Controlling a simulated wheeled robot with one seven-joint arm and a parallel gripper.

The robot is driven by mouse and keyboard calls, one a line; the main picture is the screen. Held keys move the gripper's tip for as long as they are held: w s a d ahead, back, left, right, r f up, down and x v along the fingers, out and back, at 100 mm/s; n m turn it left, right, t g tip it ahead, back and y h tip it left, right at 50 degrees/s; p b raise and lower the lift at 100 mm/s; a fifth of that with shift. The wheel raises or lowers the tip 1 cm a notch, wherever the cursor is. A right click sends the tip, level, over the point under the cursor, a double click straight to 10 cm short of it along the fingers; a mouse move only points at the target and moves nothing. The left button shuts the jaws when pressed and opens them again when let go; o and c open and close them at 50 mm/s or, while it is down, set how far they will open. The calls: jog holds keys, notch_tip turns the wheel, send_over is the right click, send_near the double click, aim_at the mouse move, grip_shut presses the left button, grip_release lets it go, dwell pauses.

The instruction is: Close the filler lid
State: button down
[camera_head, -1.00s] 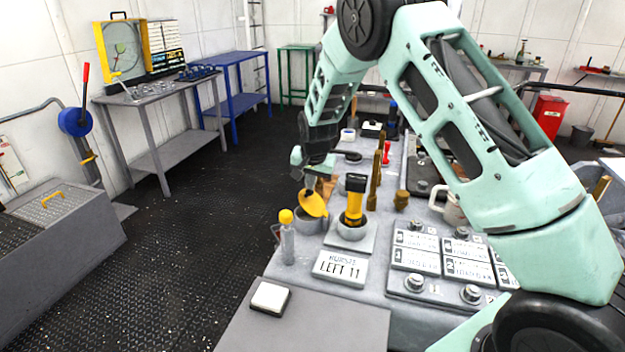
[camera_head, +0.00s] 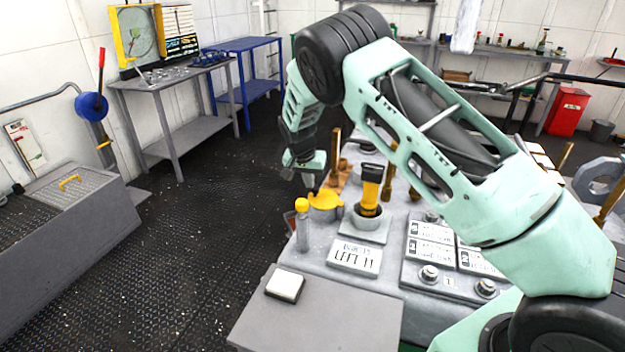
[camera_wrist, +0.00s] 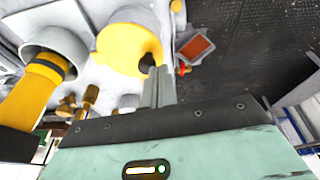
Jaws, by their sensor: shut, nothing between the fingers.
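The yellow filler lid (camera_head: 326,199) lies about flat across the top of its grey round filler neck (camera_head: 325,214). The wrist view also shows the lid (camera_wrist: 120,52) as a yellow disc covering most of the neck's mouth. Whether it sits fully down is hard to tell. My gripper (camera_head: 308,183) is just behind and above the lid, pointing down. In the wrist view its fingers (camera_wrist: 157,82) are together and empty, with the tips close to the lid's edge beside a small dark part. I cannot tell whether they touch it.
A yellow handle with a black top (camera_head: 370,188) stands in a grey socket close right of the filler. A bottle with a yellow cap (camera_head: 303,224) stands in front left. A "LEFT 11" plate (camera_head: 355,257) lies in front. The floor (camera_head: 210,240) to the left is clear.

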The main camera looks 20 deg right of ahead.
jog(key=shift+w+a+f, duration=0.15)
jog(key=shift+a+f, duration=0.05)
jog(key=shift+f, duration=0.1)
jog(key=shift+d, duration=0.15)
dwell(0.5)
